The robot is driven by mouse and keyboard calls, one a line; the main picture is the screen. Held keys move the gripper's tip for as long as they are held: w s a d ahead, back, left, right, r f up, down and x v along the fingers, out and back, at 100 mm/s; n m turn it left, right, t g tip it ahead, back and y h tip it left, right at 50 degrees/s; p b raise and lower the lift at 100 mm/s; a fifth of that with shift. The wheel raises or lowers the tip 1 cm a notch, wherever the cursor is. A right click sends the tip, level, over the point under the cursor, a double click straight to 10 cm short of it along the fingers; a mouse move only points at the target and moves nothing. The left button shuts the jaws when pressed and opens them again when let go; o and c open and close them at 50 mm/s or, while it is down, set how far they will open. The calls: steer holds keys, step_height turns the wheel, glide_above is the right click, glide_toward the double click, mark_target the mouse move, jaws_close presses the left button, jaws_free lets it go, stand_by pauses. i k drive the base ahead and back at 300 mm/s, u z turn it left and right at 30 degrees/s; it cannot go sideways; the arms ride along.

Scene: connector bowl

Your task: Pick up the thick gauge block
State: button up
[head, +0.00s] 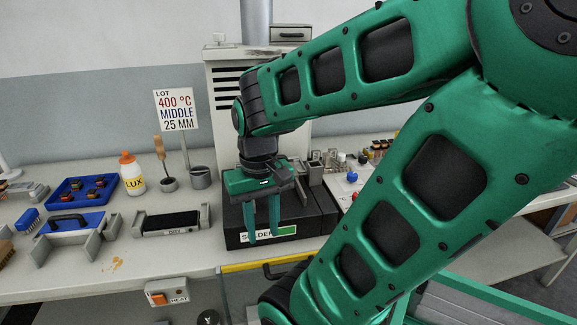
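My gripper (263,238) hangs with its fingers pointing down in front of the black box labelled SOLDER (318,222). The two green fingers are apart, with nothing seen between them. Several small grey metal blocks (315,172) stand just behind and to the right of my gripper, by the back of the black box. One of them may be the thick gauge block, but they are too small and too close together to tell which. My gripper and arm hide part of that area.
A sign (175,110) reads "LOT 400 °C MIDDLE 25 MM". A blue tray (58,200), a LUX bottle (132,174), a grey cup (200,178) and a low dark trough (171,224) stand left. A white board (345,200) with small parts lies right. Bare bench shows in front left.

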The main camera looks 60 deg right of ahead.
mark_target(327, 157)
steer(key=u, duration=0.05)
steer(key=k, duration=1.15)
steer(key=z, duration=1.55)
steer(key=i, duration=1)
